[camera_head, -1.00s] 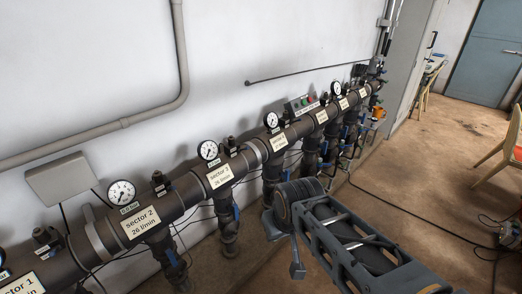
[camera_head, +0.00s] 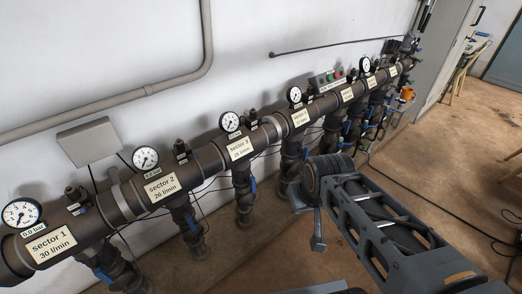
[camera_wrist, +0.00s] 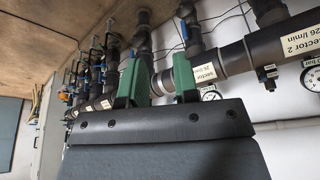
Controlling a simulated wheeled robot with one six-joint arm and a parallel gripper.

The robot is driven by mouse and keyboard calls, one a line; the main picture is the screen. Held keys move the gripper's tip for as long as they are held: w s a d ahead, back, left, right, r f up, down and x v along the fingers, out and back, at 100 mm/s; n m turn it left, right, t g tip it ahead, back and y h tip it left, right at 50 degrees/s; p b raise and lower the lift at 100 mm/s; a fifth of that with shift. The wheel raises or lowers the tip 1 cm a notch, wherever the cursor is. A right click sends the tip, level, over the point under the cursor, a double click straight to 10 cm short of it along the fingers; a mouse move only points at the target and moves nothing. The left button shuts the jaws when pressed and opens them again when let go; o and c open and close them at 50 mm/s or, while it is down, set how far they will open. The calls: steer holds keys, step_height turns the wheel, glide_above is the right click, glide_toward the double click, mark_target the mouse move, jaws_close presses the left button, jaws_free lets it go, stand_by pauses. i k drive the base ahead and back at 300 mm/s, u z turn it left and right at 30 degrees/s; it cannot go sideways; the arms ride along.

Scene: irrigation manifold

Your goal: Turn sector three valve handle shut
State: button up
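The sector 3 label (camera_head: 240,150) sits on the dark main pipe, with a branch pipe dropping below it. The blue sector 3 valve handle (camera_head: 252,185) is on that branch and looks roughly in line with it. In the wrist view, where the manifold appears upside down, the sector 3 label (camera_wrist: 207,72) shows just right of my gripper. The head view does not show my fingertips clearly.
The sector 2 label (camera_head: 161,187) and sector 1 label (camera_head: 51,243) lie to the left, each with a gauge. More valve branches (camera_head: 353,125) crowd along the wall to the right. Thin cables hang around the branches. Brown floor (camera_head: 440,150) lies open on the right.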

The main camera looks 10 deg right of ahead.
mark_target(250, 181)
steer(key=z, duration=0.6)
steer(key=i, duration=0.45)
steer(key=u, duration=2.35)
